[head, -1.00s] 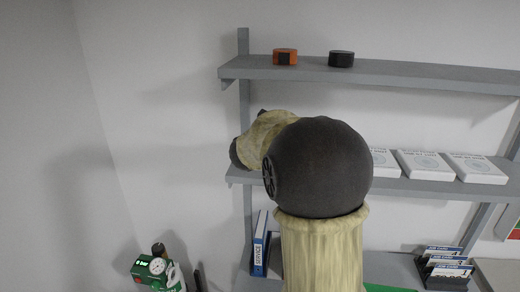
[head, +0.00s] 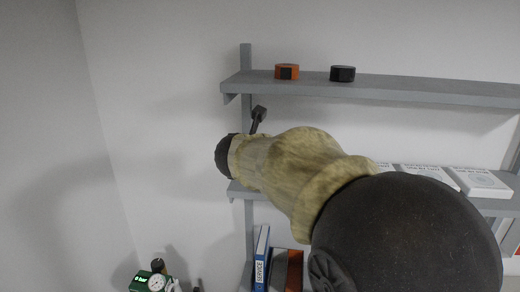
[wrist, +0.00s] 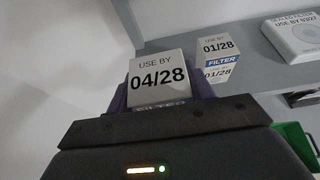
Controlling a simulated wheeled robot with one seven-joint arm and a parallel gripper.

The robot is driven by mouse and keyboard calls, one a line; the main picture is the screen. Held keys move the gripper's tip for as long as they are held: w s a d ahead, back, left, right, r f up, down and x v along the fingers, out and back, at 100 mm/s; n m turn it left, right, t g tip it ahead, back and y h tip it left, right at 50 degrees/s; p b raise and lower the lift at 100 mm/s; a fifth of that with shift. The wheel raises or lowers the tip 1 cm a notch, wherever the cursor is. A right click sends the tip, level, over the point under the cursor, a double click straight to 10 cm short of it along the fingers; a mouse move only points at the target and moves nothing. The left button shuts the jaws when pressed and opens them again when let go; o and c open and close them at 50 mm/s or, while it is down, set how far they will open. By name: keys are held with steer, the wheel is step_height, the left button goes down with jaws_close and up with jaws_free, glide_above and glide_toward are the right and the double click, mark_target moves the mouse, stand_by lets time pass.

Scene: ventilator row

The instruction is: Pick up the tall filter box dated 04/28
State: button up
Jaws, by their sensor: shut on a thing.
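In the wrist view a white filter box (wrist: 157,76) reads "USE BY 04/28", with part of a "FILTER" band below the date. My gripper (wrist: 160,92) is shut on this box, with a dark finger on each side. The box's lower part is hidden behind the gripper body, so I cannot tell its full height. A second filter box (wrist: 216,47), dated 01/28, stands apart on the grey shelf to the right. In the head view my own arm hides the held box.
Flat white boxes (head: 478,182) lie on the middle shelf; one also shows in the wrist view (wrist: 291,36). An orange roll (head: 287,72) and a black roll (head: 342,74) sit on the upper shelf (head: 420,92). A blue binder (head: 261,258) stands below. Open wall is at left.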

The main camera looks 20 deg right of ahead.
steer(key=s+a+b, duration=0.2)
steer(key=s+a, duration=0.4)
steer(key=s, duration=0.3)
steer(key=shift+w, duration=0.2)
steer(key=shift+s+a, duration=0.15)
